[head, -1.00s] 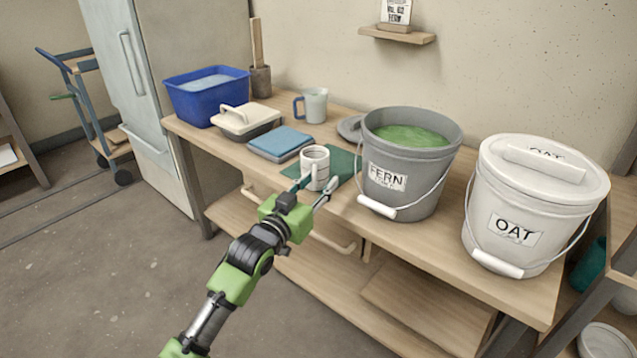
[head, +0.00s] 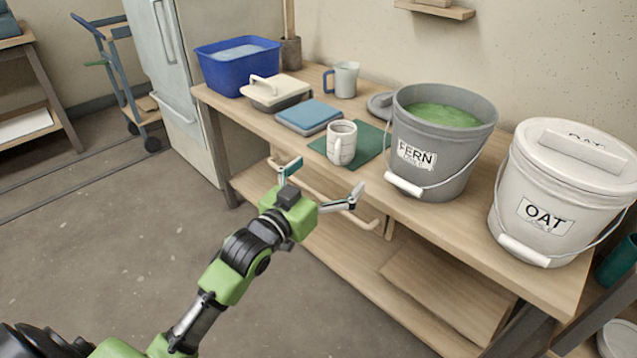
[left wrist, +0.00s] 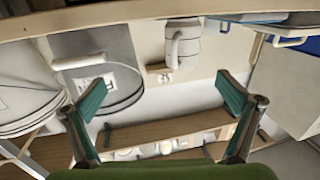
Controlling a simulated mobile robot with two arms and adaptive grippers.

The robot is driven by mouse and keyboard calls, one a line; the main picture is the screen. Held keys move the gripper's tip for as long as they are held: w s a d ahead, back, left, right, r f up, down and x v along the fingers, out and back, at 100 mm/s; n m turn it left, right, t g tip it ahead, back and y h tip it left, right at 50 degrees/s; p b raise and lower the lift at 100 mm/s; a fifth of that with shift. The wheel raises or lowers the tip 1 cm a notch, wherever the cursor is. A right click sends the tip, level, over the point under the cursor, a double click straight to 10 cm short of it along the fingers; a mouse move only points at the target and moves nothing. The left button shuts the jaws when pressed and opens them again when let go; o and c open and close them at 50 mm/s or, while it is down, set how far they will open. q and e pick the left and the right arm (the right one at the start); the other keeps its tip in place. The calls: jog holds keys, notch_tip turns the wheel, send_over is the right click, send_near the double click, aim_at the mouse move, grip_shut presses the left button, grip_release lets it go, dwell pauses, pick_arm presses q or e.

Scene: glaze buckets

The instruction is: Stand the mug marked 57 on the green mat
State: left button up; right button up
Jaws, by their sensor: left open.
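A white ribbed mug (head: 341,144) stands upright on the green mat (head: 371,142), near the mat's front edge. Its handle faces the front, and I cannot read a number on it. My left gripper (head: 324,180) is open and empty, in front of the table edge and apart from the mug. In the left wrist view the mug (left wrist: 183,46) shows beyond the spread fingers of my left gripper (left wrist: 161,95). My right gripper is not in view.
The grey FERN bucket (head: 437,158) stands close right of the mat, with the lidded OAT bucket (head: 553,205) farther right. A grey mug with a blue handle (head: 346,79), a lidded box (head: 275,93) and a blue tub (head: 237,68) stand behind.

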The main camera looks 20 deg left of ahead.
pick_arm(q)
jog(key=shift+s+a, duration=0.15)
jog(key=shift+s, duration=0.95)
jog(key=shift+s+a, duration=0.15)
jog(key=shift+s, duration=0.9)
